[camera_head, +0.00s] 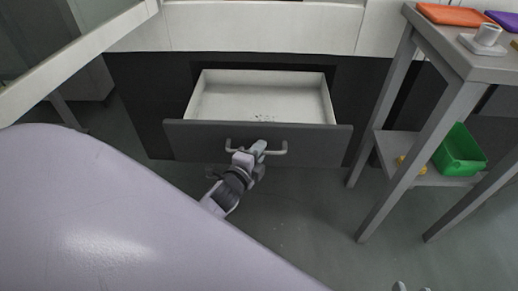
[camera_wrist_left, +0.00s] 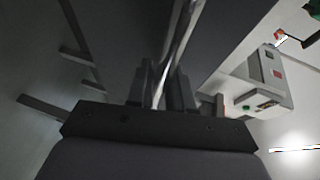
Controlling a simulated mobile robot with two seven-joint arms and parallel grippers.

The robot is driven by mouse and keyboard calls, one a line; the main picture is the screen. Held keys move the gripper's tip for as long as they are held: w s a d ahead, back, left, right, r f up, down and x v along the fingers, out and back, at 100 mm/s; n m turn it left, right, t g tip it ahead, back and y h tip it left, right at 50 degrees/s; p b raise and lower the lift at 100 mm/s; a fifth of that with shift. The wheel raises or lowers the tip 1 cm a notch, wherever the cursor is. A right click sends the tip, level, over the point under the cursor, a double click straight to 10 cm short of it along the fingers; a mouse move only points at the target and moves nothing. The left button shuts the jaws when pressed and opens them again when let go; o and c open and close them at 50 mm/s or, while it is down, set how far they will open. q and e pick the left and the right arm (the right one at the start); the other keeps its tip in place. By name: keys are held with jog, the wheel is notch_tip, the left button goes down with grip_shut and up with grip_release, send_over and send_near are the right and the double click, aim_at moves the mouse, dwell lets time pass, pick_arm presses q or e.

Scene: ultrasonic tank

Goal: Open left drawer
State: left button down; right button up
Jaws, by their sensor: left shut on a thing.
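The drawer (camera_head: 190,142) has a dark grey front and a pale inside, and in the head view it stands pulled well out of the dark cabinet. A few small dark specks show on its floor. A light grey bar handle (camera_head: 277,151) runs across its front. My left gripper (camera_head: 255,152) is shut on the handle near its middle. In the left wrist view the gripper fingers (camera_wrist_left: 162,90) close around a pale bar. My right gripper is not clearly in view; only small pale tips show at the bottom edge of the head view.
The floor (camera_head: 300,215) in front of the drawer is clear.

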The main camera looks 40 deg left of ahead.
pick_arm(q)
jog(key=shift+a, duration=0.1)
jog(key=c, duration=1.4)
grip_release()
pick_arm(e)
jog(key=shift+a, duration=0.1)
pick_arm(q)
jog(key=shift+s, duration=0.1)
jog(key=shift+s, duration=0.25)
jog(key=p+v, duration=0.2)
jog(key=v, duration=0.4)
jog(key=shift+s, duration=0.2)
pick_arm(e)
jog(key=shift+s+d+r+h, duration=0.1)
jog(key=shift+s+d+h, duration=0.3)
jog(key=shift+d, duration=0.3)
jog(key=shift+r, duration=0.1)
